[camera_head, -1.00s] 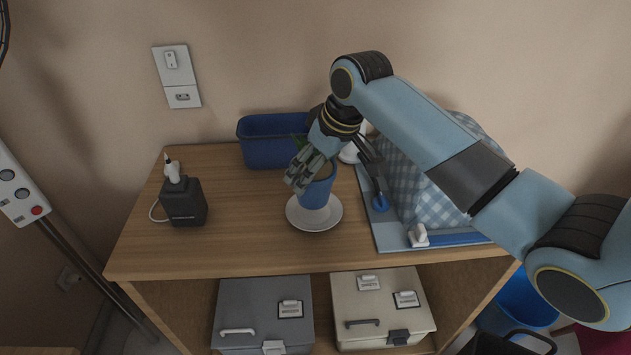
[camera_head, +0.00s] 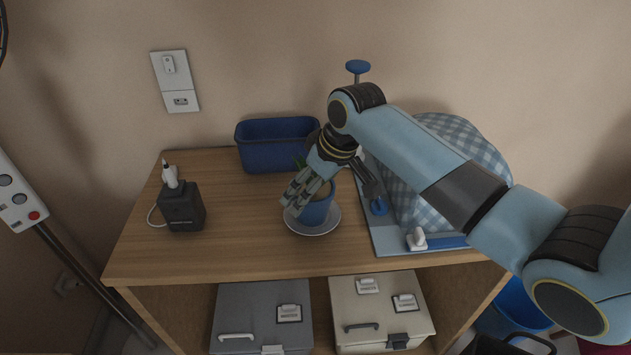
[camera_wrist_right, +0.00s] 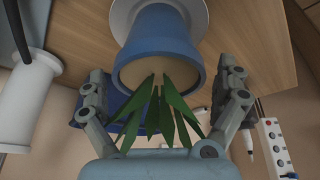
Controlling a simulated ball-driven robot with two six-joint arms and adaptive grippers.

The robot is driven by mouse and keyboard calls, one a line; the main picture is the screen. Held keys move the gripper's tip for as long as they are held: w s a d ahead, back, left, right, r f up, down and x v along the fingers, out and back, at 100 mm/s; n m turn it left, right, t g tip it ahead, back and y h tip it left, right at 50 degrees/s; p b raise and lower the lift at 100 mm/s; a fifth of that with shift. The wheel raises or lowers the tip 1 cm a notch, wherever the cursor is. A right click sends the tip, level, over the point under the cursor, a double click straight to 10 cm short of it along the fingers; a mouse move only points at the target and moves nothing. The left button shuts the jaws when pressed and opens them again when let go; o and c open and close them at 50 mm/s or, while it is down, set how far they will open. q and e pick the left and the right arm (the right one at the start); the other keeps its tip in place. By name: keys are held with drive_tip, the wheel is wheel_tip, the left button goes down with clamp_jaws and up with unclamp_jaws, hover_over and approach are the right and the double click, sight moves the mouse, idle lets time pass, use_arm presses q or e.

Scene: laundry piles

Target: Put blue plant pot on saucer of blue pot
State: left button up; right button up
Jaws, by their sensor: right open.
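The blue plant pot (camera_head: 318,213) stands upright on its white saucer (camera_head: 299,227) on the wooden table. In the right wrist view the pot (camera_wrist_right: 160,42) is seen from its rim side, with green leaves (camera_wrist_right: 160,105) in front and the saucer (camera_wrist_right: 122,14) behind it. My right gripper (camera_head: 332,201) is open around the pot. In the wrist view its fingers lie to either side of the pot's rim, apart from it. In the head view the near finger hides the pot's left side. My left gripper is not in view.
A dark blue planter (camera_head: 272,156) stands behind. A black box with a white plug (camera_head: 182,206) stands at left. A checkered cloth pile (camera_head: 455,150) lies at right on a grey-blue board (camera_head: 391,238). A blue-topped post (camera_head: 357,67) rises behind my arm.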

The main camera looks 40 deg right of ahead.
drive_tip(key=p+v, duration=0.1)
drive_tip(key=v, duration=1.1)
drive_tip(key=shift+s, duration=0.1)
